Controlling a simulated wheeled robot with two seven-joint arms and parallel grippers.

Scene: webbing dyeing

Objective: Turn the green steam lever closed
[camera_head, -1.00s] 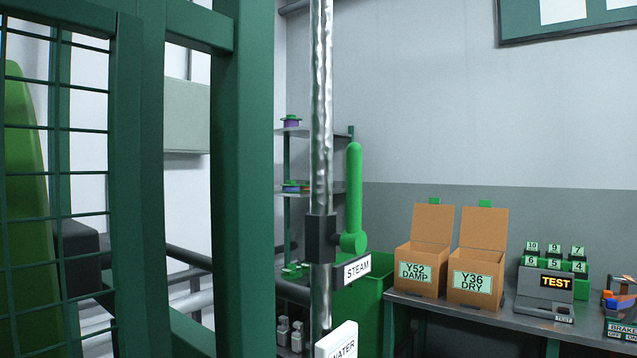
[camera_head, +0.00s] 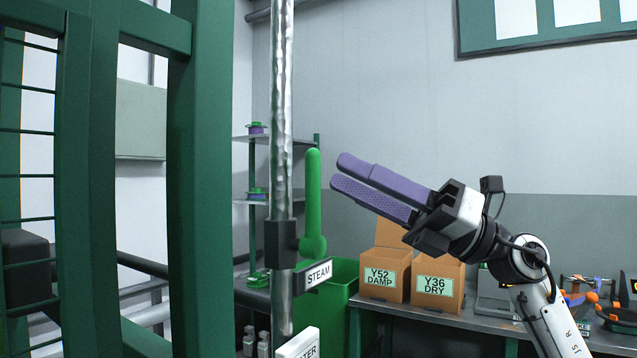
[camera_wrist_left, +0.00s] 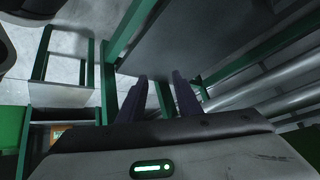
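The green steam lever (camera_head: 313,200) stands upright beside the vertical metal pipe (camera_head: 281,120), on a dark valve block (camera_head: 281,243). A white STEAM label (camera_head: 314,275) sits just below it. My right gripper (camera_head: 341,171) has purple fingers that point left toward the lever's upper part. They are parted and empty, and in the picture a small gap separates their tips from the lever. My left gripper shows only in the left wrist view (camera_wrist_left: 160,92), its dark purple fingers apart with nothing seen between them.
A green post (camera_head: 197,190) and mesh guard stand left of the pipe. A second white label (camera_head: 298,344) is below the lever. A green bin (camera_head: 335,310) stands behind. Cardboard boxes Y52 (camera_head: 385,283) and Y36 (camera_head: 437,290) sit on the bench at right.

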